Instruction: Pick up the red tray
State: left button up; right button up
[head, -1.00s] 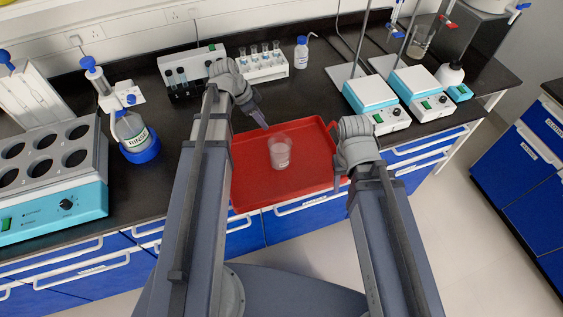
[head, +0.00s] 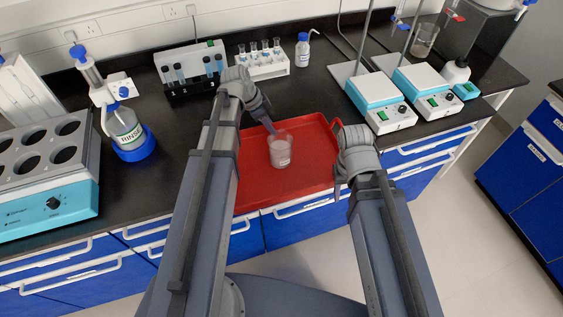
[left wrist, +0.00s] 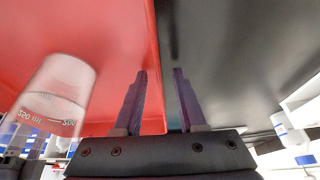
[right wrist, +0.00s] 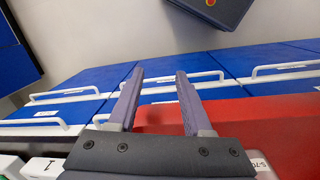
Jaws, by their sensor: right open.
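The red tray (head: 248,185) lies on the black bench near its front edge, in the middle of the head view. A clear beaker (head: 280,151) with graduations stands upright in it; it also shows in the left wrist view (left wrist: 58,95). My right gripper (right wrist: 158,75) is open by the tray's right side.
Two stirrer hotplates (head: 378,95) stand to the right. Blue drawers (head: 300,225) are below the bench edge.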

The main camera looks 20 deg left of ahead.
pick_arm(q)
grip_shut()
dwell(1.3)
